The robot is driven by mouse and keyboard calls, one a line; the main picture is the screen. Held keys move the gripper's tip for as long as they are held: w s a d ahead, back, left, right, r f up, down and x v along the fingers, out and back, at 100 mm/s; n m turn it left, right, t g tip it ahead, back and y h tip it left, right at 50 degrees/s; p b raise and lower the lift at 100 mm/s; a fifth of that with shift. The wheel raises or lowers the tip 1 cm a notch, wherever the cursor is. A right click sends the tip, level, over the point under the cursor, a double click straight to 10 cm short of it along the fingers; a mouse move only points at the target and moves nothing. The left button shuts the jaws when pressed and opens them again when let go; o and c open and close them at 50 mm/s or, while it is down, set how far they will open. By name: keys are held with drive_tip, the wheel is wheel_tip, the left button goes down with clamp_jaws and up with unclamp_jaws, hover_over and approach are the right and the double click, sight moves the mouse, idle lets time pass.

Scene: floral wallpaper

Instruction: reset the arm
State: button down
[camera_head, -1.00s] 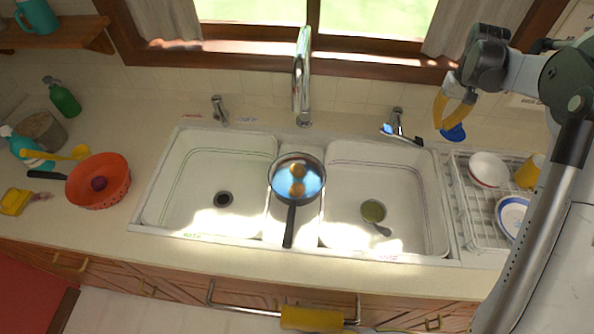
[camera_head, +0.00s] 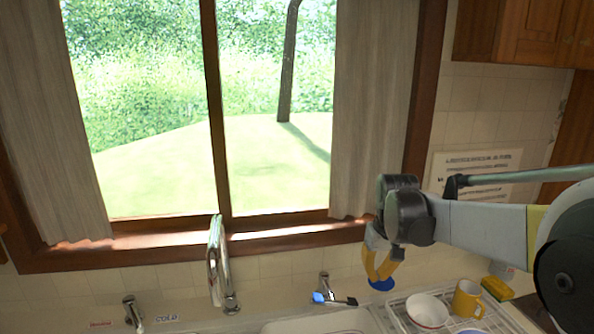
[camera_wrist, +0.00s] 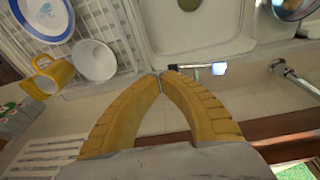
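My gripper (camera_head: 380,280) is low at the right of the window, above the area between the sink and the dish rack. In the wrist view its yellow fingers (camera_wrist: 161,74) converge and their tips meet, with nothing visible between them. In the head view a small blue rounded patch (camera_head: 381,285) shows at the fingertips. I cannot tell whether it is touching them, and it is not visible in the wrist view.
A dish rack (camera_head: 399,315) holds a white bowl (camera_head: 427,309) and a yellow mug (camera_head: 467,299); a blue-rimmed plate (camera_wrist: 43,14) shows in the wrist view. The window (camera_head: 160,140) is behind.

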drive_tip(key=s+r+t+b, duration=0.2)
drive_tip(key=s+b, duration=0.1)
drive_tip(key=s, duration=1)
drive_tip(key=s+f+m+t+b, duration=0.1)
drive_tip(key=s+f+t+b, duration=0.2)
drive_tip(key=s, duration=0.9)
wheel_tip(320, 180, down, 3)
drive_tip(key=shift+s+a+m, duration=0.25)
drive_tip(key=shift+m, duration=0.05)
